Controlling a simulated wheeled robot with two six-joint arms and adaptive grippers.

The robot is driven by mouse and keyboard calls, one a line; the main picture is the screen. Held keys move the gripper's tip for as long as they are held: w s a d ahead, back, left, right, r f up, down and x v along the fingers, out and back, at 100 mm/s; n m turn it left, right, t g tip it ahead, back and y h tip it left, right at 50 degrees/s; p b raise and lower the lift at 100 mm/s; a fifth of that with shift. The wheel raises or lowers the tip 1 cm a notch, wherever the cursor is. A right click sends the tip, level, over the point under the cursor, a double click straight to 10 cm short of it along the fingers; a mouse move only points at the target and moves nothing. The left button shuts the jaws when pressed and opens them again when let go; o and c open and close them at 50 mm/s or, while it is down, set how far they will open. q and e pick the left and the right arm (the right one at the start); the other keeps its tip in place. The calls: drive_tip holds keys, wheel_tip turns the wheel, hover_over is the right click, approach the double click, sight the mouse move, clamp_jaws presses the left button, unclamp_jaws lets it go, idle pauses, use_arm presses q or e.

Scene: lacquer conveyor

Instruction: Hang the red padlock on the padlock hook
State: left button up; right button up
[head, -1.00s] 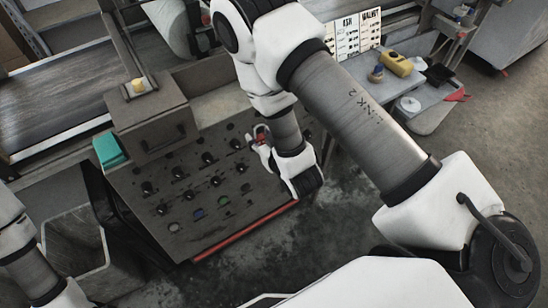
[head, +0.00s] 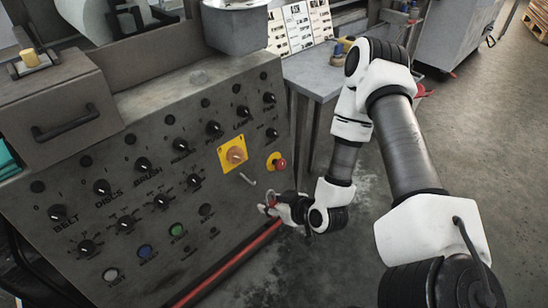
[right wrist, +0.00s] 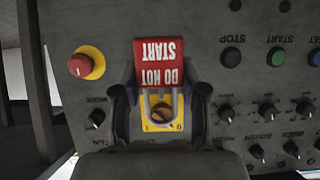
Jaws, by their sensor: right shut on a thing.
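The red padlock (right wrist: 159,62) has a body lettered "DO NOT START", upside down in the right wrist view. Its silver shackle (right wrist: 160,106) points down in that view and overlaps the yellow plate behind it. My right gripper (right wrist: 162,92) is shut on the padlock, one dark finger on each side. In the head view my right gripper (head: 268,208) is just in front of the panel's lower right part, with a little red showing. The padlock hook (head: 247,179), a small pale peg, is on the panel, above and left of the gripper and apart from it. My left gripper is out of view.
The control panel (head: 100,240) carries several knobs and buttons. A yellow plate with a rotary switch (head: 235,155) is above the hook; a red stop button (head: 279,164) is to its right. A red rail (head: 225,270) edges the panel's bottom.

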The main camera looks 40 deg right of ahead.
drive_tip(key=shift+w+a+f+b, duration=0.1)
drive_tip(key=shift+w+f+b, duration=0.2)
drive_tip(key=shift+w+b, duration=0.85)
drive_tip(key=shift+w+a+f+b, duration=0.15)
drive_tip(key=shift+w+f+b, duration=0.25)
drive_tip(key=shift+w, duration=1.6)
drive_tip(key=shift+w+a+f+b, duration=0.1)
drive_tip(key=shift+w+f+b, duration=0.15)
drive_tip(key=shift+w+b, duration=0.9)
drive_tip(key=shift+w+p, duration=0.35)
drive_tip(key=shift+p, duration=0.05)
drive_tip(key=o, duration=1.3)
drive_tip(key=shift+c, duration=0.2)
